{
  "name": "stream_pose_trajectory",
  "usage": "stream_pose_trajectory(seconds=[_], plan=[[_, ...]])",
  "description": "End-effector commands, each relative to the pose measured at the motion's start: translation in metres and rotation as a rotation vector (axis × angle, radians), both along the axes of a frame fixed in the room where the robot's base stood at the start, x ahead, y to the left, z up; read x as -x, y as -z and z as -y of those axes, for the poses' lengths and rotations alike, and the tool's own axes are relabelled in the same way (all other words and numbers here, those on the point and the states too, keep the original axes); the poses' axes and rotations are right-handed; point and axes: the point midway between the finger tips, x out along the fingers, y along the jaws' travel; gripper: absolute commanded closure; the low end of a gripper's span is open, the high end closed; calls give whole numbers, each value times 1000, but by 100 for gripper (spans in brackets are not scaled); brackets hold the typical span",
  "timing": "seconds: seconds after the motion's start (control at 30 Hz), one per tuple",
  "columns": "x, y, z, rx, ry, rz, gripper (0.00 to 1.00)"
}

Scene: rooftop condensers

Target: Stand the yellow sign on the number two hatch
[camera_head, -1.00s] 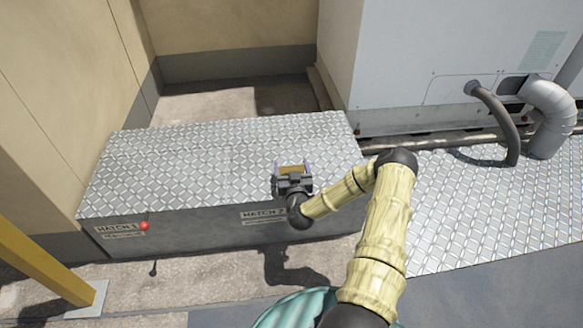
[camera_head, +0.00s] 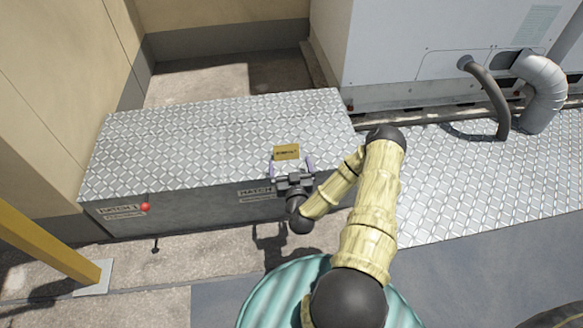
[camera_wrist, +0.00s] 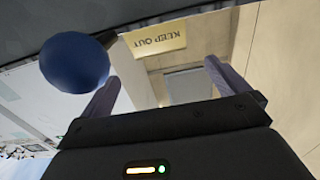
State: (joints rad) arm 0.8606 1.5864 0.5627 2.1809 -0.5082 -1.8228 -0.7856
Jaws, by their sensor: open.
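The yellow sign (camera_head: 286,152) is on the checker-plate top of the long box, above the "HATCH 2" label (camera_head: 256,192), near the front edge. In the wrist view the sign (camera_wrist: 157,38) reads "KEEP OUT" upside down, and its edge meets the grey plate at the top of that picture; it looks upright. My gripper (camera_head: 291,164) is open and empty, just in front of the sign and apart from it. Its two fingers also show in the wrist view (camera_wrist: 163,74), with the sign beyond their tips. My gripper partly covers the hatch 2 label.
A "HATCH 1" label (camera_head: 121,210) with a red ball (camera_head: 145,207) is at the box's left front. A grey condenser unit (camera_head: 425,50) with pipes (camera_head: 542,95) stands behind right. A yellow post (camera_head: 45,243) stands front left. The left of the box top is clear.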

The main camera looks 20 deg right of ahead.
Motion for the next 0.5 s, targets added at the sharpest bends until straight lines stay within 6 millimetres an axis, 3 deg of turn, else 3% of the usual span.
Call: stream_pose_trajectory(seconds=[0.2,0.5], plan=[[26,-1,-8,0,-1,-2,0],[28,0,-8,1,1,1,0]])
